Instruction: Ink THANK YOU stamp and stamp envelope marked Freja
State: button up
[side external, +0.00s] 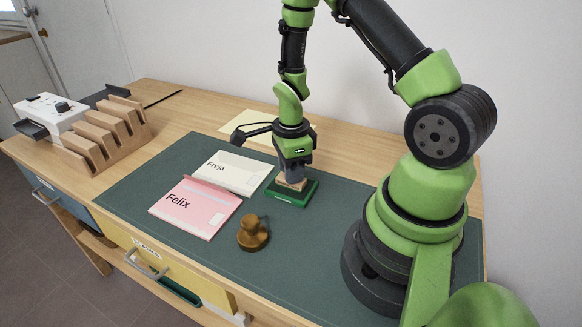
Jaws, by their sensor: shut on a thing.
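The white envelope marked Freja (232,176) lies flat on the dark green desk mat. A pink envelope marked Felix (196,208) lies in front of it, close to its near edge. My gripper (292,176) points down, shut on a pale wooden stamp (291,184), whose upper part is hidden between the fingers. The stamp is over a green ink pad (289,199), right of the Freja envelope; I cannot tell whether it touches the pad. A brown wooden stamp (252,235) with a round knob stands free on the mat. No stamp's text is readable.
A wooden slotted rack (105,135) and a white device with a black knob (50,112) stand at the left end of the desk. A pale yellow sheet (248,122) lies behind my gripper. The mat's front left is clear.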

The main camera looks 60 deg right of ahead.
dwell(0.3)
jog(key=shift+r, duration=3.5)
jog(key=w+a+f, duration=0.1)
jog(key=w+a, duration=0.1)
jog(key=w, duration=0.7)
jog(key=w+a, duration=0.3)
jog(key=w, duration=0.6)
jog(key=shift+s+d+f, duration=0.1)
jog(key=shift+d+f, duration=0.05)
jog(key=shift+f, duration=1.35)
jog(key=shift+s+d+f, duration=0.1)
jog(key=shift+f, duration=1.35)
jog(key=shift+f, duration=0.6)
jog(key=shift+r, duration=0.1)
jog(key=shift+r, duration=3.5)
